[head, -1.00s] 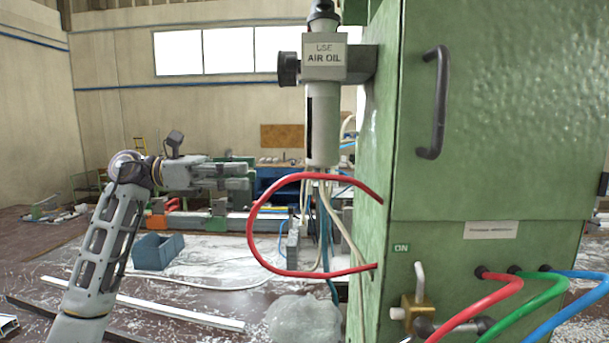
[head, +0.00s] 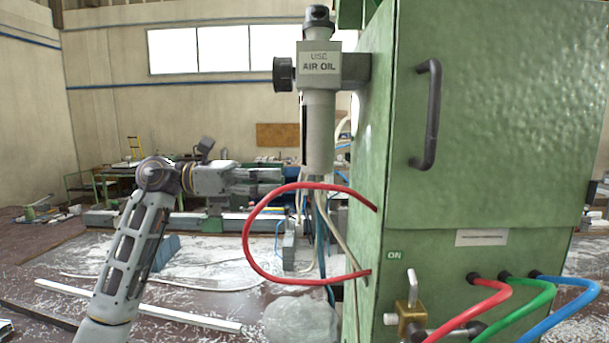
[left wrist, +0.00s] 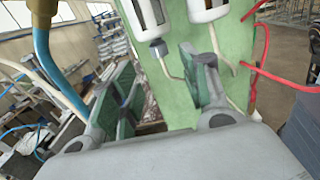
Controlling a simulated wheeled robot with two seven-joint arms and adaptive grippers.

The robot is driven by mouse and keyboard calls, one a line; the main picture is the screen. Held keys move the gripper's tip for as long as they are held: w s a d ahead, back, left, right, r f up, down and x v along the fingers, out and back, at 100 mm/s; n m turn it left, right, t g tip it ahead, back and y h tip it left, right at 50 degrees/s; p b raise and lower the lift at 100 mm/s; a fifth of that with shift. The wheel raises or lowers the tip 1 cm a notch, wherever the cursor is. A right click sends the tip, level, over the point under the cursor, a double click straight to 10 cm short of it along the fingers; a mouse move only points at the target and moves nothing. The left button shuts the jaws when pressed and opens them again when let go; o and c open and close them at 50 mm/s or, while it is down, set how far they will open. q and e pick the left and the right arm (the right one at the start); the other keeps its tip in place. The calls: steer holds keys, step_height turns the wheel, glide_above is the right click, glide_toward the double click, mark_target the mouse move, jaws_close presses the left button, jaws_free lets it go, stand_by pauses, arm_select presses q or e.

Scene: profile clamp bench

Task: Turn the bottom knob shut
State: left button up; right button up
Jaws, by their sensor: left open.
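The grey air-oil unit (head: 320,105) is mounted on the left side of the green cabinet (head: 480,110). It has a black knob (head: 284,74) on its left side and a dark cap on top. In the left wrist view, a small grey knob (left wrist: 158,48) sits under one of two pale bowls (left wrist: 145,14). I cannot tell for sure which is the bottom knob. My left gripper (head: 280,181) is left of and below the bowl, pointing right. In the left wrist view its green-padded fingers (left wrist: 160,92) are apart, with nothing between them. My right gripper is out of view.
A red hose (head: 250,240) loops out from the cabinet close by my left gripper. Thin tubes hang under the bowl. A brass valve (head: 411,318) with a lever and red, green and blue hoses are at the cabinet's lower front. A pale rail (head: 150,308) lies on the floor.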

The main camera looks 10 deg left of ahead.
arm_select(q)
steer(key=p+x, duration=0.1)
steer(key=x, duration=0.6)
steer(key=shift+c, duration=0.3)
steer(key=c, duration=1)
jaws_close()
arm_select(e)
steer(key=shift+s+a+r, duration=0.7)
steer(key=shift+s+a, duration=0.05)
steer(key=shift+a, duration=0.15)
